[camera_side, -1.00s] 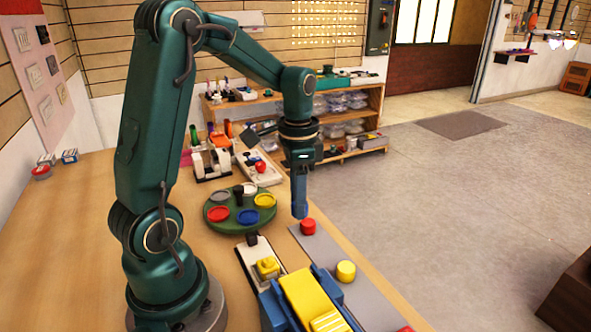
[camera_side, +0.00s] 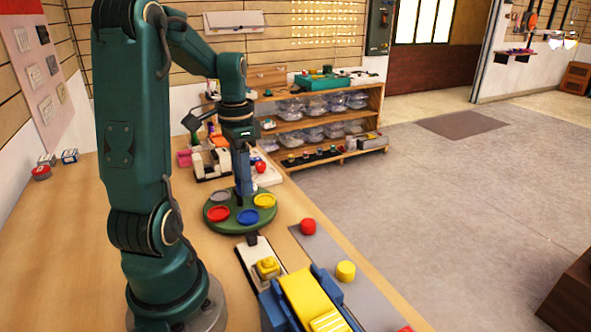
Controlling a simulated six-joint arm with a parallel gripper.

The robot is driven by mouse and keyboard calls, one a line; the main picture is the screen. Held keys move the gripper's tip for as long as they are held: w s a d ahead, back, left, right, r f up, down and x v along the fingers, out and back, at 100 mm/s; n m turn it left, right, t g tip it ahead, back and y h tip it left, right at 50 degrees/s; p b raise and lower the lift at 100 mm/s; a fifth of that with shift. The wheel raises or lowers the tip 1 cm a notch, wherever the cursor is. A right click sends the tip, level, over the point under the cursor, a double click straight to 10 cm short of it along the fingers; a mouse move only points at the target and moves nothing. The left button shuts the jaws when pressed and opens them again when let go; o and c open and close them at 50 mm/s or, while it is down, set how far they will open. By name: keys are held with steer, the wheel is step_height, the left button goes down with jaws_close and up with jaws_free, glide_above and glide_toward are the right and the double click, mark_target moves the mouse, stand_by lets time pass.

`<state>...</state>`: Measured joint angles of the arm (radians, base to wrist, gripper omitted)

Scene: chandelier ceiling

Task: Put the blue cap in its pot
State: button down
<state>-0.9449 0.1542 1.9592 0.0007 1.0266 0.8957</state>
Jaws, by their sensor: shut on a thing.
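My gripper (camera_side: 243,191) points down over the round green turntable (camera_side: 236,230), behind the blue pot. It is shut on the blue cap, which is hard to tell apart from the blue fingers. The blue pot (camera_side: 247,217) is a shallow round dish at the turntable's front. Whether the cap touches anything below cannot be told from this view.
A red pot (camera_side: 218,213), a yellow pot (camera_side: 264,201) and a grey pot (camera_side: 220,197) surround the turntable's middle. A red cap (camera_side: 308,227) and a yellow cap (camera_side: 345,271) rest on a grey strip (camera_side: 327,249). A blue and yellow machine (camera_side: 305,298) stands in front.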

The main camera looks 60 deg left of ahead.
glide_above(246, 218)
steer(key=shift+f, duration=2.05)
steer(key=shift+d+f, duration=0.1)
steer(key=shift+f, duration=0.2)
steer(key=shift+f, duration=0.3)
steer(key=shift+f, duration=0.5)
stand_by(0.6)
steer(key=shift+c, duration=2.1)
jaws_free()
steer(key=shift+o, duration=0.3)
